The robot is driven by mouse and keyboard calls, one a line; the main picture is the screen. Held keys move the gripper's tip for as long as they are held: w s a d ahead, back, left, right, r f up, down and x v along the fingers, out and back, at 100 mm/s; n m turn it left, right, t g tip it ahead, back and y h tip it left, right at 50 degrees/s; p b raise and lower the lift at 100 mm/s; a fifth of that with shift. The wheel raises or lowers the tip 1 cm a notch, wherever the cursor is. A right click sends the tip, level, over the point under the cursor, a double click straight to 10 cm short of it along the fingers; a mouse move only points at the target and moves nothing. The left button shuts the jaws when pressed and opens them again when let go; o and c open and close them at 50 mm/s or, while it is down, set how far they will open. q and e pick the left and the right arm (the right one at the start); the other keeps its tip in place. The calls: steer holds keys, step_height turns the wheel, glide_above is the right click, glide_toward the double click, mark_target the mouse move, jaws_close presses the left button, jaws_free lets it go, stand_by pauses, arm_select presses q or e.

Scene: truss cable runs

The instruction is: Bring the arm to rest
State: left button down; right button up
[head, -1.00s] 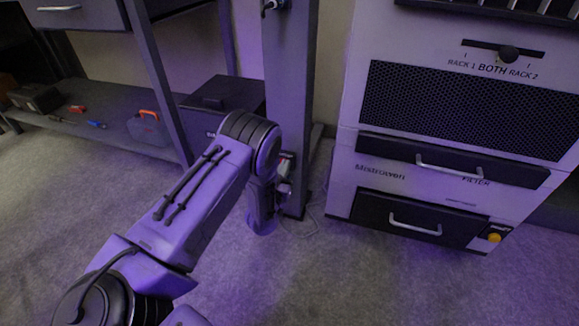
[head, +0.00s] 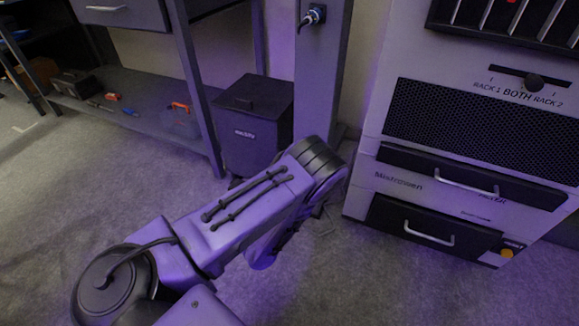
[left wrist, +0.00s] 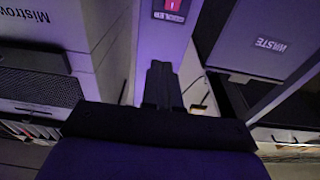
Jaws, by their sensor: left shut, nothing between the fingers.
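My left arm reaches in from the bottom left of the head view, its elbow bent near the base of a grey post (head: 322,90). Its gripper is hidden behind the arm there. In the left wrist view my left gripper (left wrist: 161,80) is shut and empty, its dark fingers together in front of the pale post, below a red switch with a label (left wrist: 172,8). I cannot tell how far the fingertips are from the post. My right gripper is in neither view.
A white "Mistrowen" cabinet (head: 400,182) with drawers stands right of the arm. A dark lidded waste bin (head: 250,125) stands behind it, beside a workbench with a low shelf (head: 150,118) holding tools and a toolbox. Carpet (head: 70,220) at left is clear.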

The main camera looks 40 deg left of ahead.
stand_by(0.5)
arm_select(q)
steer(key=s+f+g, duration=0.7)
steer(key=s+f, duration=0.1)
steer(key=f, duration=0.2)
steer(key=s+d+f+n+g+h, duration=0.15)
steer(key=s+g, duration=0.25)
steer(key=s, duration=0.5)
steer(key=s+d+f+n+g, duration=0.2)
steer(key=s+f+g, duration=0.15)
steer(key=s, duration=0.55)
step_height(320, 180, up, 35)
steer(key=p, duration=3.4)
steer(key=shift+d+r+g, duration=0.2)
steer(key=shift+d+g, duration=0.2)
steer(key=shift+g, duration=0.05)
steer(key=shift+s, duration=0.1)
